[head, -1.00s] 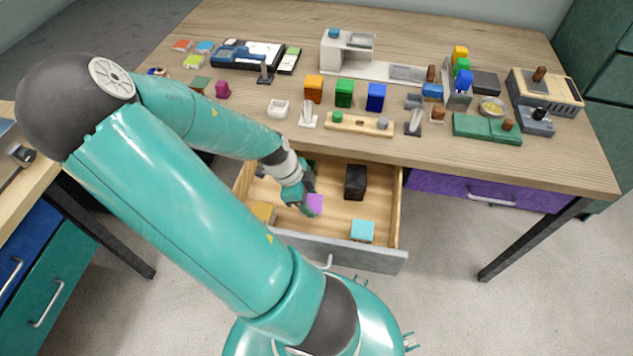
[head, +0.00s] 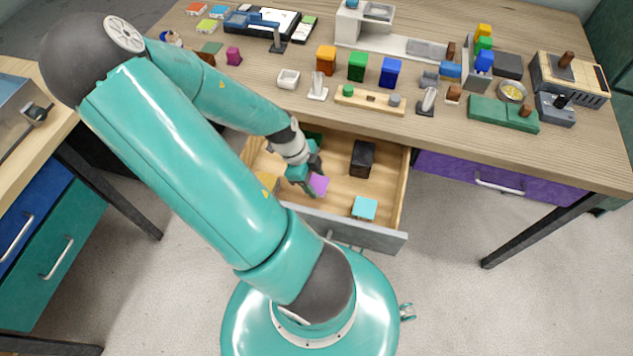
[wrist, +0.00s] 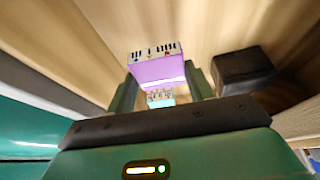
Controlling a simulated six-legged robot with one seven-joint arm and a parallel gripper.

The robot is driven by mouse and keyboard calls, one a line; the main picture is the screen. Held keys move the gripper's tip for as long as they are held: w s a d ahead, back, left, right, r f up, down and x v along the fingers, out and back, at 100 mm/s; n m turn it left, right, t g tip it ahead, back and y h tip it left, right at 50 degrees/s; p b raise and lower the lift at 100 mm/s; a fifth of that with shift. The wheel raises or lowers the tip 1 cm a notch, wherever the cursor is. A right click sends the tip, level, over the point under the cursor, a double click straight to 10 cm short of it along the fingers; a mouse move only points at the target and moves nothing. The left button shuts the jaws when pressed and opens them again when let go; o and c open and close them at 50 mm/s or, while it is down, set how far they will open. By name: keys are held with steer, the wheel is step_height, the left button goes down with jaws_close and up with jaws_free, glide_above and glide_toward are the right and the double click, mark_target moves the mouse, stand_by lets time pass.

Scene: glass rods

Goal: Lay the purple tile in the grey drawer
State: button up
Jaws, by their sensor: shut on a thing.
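The purple tile (head: 319,184) is inside the open grey drawer (head: 350,230), left of its middle. My gripper (head: 313,187) reaches down into the drawer and is shut on the tile. In the wrist view the purple tile (wrist: 157,70) sits between the two fingers, with a pale, dark-marked edge facing the camera. Whether the tile touches the drawer floor or hangs just above it, I cannot tell. My fingers hide part of the tile in the head view.
The drawer also holds a black block (head: 362,158), a cyan block (head: 364,207), a yellow block (head: 268,181) and a partly hidden green one (head: 313,137). Bare drawer floor shows between the black and cyan blocks. The table edge overhangs the drawer's back. A purple drawer (head: 500,180) is closed.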

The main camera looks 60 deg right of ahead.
steer(key=shift+w+f, duration=0.1)
steer(key=shift+f, duration=2.7)
steer(key=shift+f, duration=0.2)
steer(key=o, duration=1)
steer(key=shift+o, duration=0.2)
steer(key=shift+r, duration=0.1)
steer(key=v, duration=1.2)
steer(key=shift+r, duration=0.1)
